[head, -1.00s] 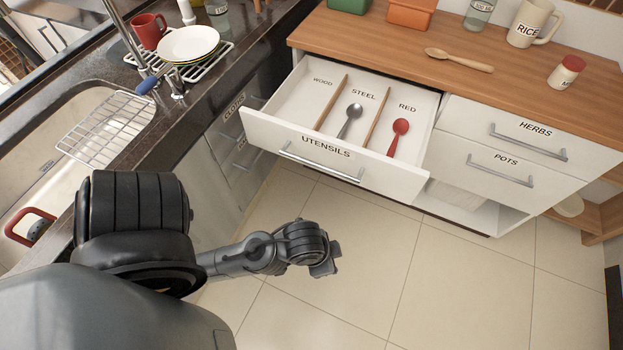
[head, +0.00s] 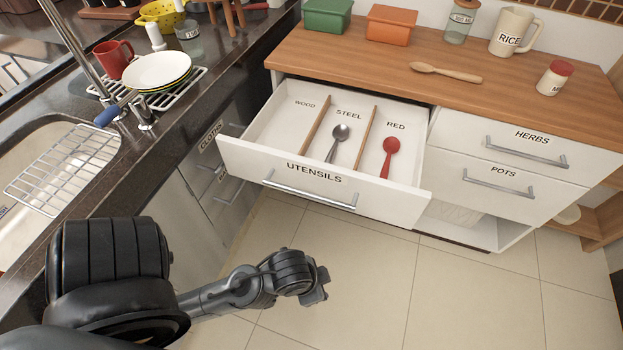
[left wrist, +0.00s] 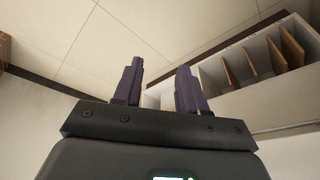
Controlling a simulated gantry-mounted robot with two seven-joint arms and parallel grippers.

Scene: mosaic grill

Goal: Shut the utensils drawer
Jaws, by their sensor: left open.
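The utensils drawer (head: 315,193) is pulled well out of the white cabinet. Its front carries the label UTENSILS and a metal bar handle (head: 309,197). Wooden dividers split it into sections marked WOOD, STEEL and RED. A steel spoon (head: 339,140) lies in the STEEL section and a red spoon (head: 389,156) in the RED section; the WOOD section looks empty. My left gripper (head: 318,288) is in front of and below the drawer, apart from it. In the left wrist view its two fingers (left wrist: 160,85) are spread with nothing between them. My right gripper is not in view.
A wooden spoon (head: 446,73) lies on the wooden countertop (head: 350,62), with boxes, a jar, a mug and a shaker. HERBS (head: 517,150) and POTS (head: 506,186) drawers are shut at right. A dark sink counter (head: 150,150) borders the left. The tiled floor (head: 400,290) is clear.

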